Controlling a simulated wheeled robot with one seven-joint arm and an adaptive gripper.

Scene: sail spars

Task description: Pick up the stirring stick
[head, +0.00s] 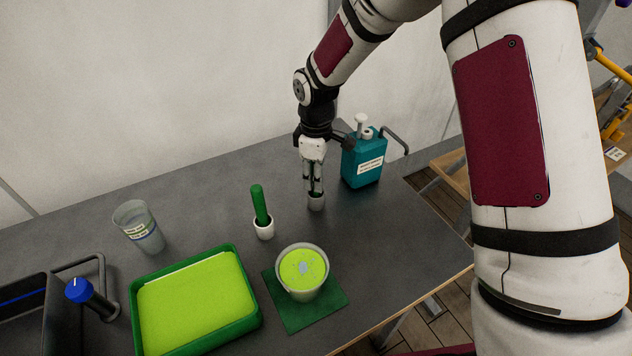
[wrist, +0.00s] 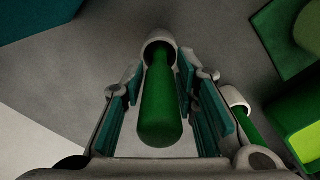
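A green stick (wrist: 160,105) stands in a small grey cup (head: 316,202). In the head view my gripper hides most of this stick. My gripper (head: 314,180) points down over this cup. In the wrist view its two fingers (wrist: 162,95) are spread on either side of the stick, with a gap visible at the left; contact at the right is unclear. A second green stick (head: 260,205) leans in a small white cup (head: 264,229) to the left; it shows at the right of the wrist view (wrist: 254,135). I cannot tell which one is the stirring stick.
A teal canister (head: 363,162) stands just right of my gripper. A tub of lime-green paint (head: 302,270) sits on a green mat (head: 318,318) in front.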

